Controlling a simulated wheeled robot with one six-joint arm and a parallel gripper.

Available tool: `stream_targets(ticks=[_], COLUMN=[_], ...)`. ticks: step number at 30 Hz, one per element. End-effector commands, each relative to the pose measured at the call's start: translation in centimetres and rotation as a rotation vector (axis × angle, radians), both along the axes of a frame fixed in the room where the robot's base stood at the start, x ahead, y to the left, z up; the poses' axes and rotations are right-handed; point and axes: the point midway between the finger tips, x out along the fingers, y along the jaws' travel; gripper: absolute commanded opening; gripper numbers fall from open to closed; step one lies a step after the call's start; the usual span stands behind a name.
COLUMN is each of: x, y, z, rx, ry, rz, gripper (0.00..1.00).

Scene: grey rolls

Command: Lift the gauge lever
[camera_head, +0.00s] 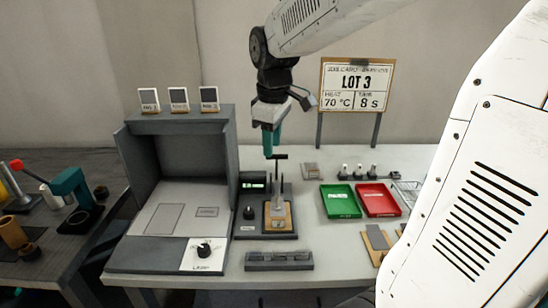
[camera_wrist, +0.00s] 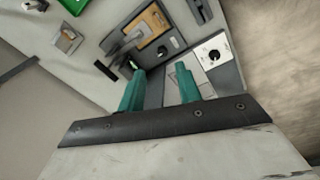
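The gauge (camera_head: 265,228) is a dark base with a green-lit display (camera_head: 252,184), a grey stand and a tan plate (camera_head: 278,216). Its lever (camera_head: 280,157) looks like a short black bar at the top of the stand. In the wrist view the gauge (camera_wrist: 160,45) is upper centre, and a black bar that looks like the lever (camera_wrist: 105,70) lies left of the fingers. My gripper (camera_head: 271,143) points down just above and left of the lever in the head view. The wrist view shows its teal fingers (camera_wrist: 159,88) apart with nothing gripped between them. I cannot tell if a finger touches the lever.
A grey open-fronted box (camera_head: 180,175) with a dial stands left of the gauge. Green (camera_head: 340,201) and red (camera_head: 378,199) trays lie to the right. A slotted grey block (camera_head: 279,261) sits in front. A LOT 3 sign (camera_head: 354,86) stands behind.

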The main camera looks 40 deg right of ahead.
Motion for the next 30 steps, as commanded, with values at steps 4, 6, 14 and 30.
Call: stream_targets(ticks=[4, 6, 14, 30], x=[5.7, 7.8, 12.7, 13.9], y=[-3.5, -5.1, -9.1, -10.1], z=[-2.1, -3.1, -6.1, -12.8], rx=[-0.022, -0.033, -0.057, -0.059], ry=[0.017, 0.021, 0.03, 0.034], rz=[0.145, 0.209, 0.368, 0.397], gripper=[0.34, 0.34, 0.34, 0.34])
